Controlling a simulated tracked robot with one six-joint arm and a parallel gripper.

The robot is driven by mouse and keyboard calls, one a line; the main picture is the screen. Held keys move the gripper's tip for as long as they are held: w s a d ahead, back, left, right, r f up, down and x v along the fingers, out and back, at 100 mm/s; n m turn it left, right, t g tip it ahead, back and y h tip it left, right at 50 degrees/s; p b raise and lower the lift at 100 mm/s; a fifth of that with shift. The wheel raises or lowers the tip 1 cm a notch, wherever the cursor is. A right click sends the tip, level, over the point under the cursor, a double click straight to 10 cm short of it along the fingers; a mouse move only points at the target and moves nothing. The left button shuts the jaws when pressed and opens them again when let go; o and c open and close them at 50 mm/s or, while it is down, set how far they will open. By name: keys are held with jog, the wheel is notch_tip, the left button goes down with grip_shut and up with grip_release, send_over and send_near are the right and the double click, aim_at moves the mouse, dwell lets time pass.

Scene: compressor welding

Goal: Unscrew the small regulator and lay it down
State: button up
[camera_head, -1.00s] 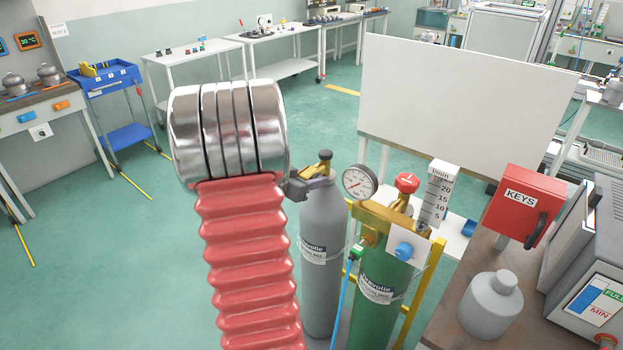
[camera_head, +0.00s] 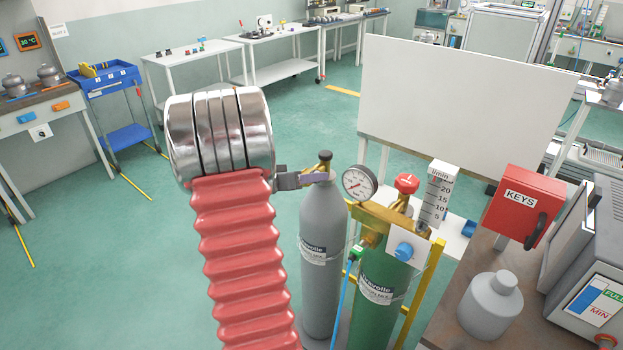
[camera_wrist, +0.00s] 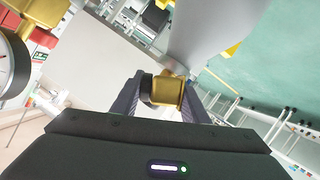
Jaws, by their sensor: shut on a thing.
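A small brass piece with a black knob, which looks to be the small regulator (camera_head: 325,158), sits upright on top of the grey gas cylinder (camera_head: 321,215). My gripper (camera_head: 322,177) reaches it from the left and is shut on its brass body. In the wrist view the small regulator (camera_wrist: 168,90) is between the two fingers of my gripper (camera_wrist: 165,100), with the grey cylinder (camera_wrist: 215,35) beyond it. I cannot tell whether its thread is loose. The fingertips are partly hidden behind it in the head view.
A green cylinder (camera_head: 381,290) with a pressure gauge (camera_head: 359,183), red knob (camera_head: 406,184) and flow meter (camera_head: 437,193) stands close on the right. A white panel (camera_head: 465,105) is behind. A wooden table at right bears a red key box (camera_head: 522,205) and a grey bottle (camera_head: 492,303).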

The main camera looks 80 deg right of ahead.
jog(key=shift+f, duration=0.15)
jog(key=n+g, duration=0.2)
jog(key=n, duration=0.2)
jog(key=shift+g, duration=0.3)
jog(key=shift+n, duration=0.3)
jog(key=n, duration=0.1)
jog(key=n+g, duration=0.1)
jog(key=n, duration=0.1)
jog(key=n+g, duration=0.1)
jog(key=shift+w+d+r+h, duration=0.1)
jog(key=shift+r+h, duration=0.2)
jog(key=shift+n, duration=0.3)
jog(key=shift+d+n+g, duration=0.1)
jog(key=shift+n+g, duration=0.2)
jog(key=shift+n, duration=0.4)
grip_shut()
jog(key=o, duration=1.5)
grip_release()
jog(key=shift+r, duration=0.1)
jog(key=shift+o, duration=0.2)
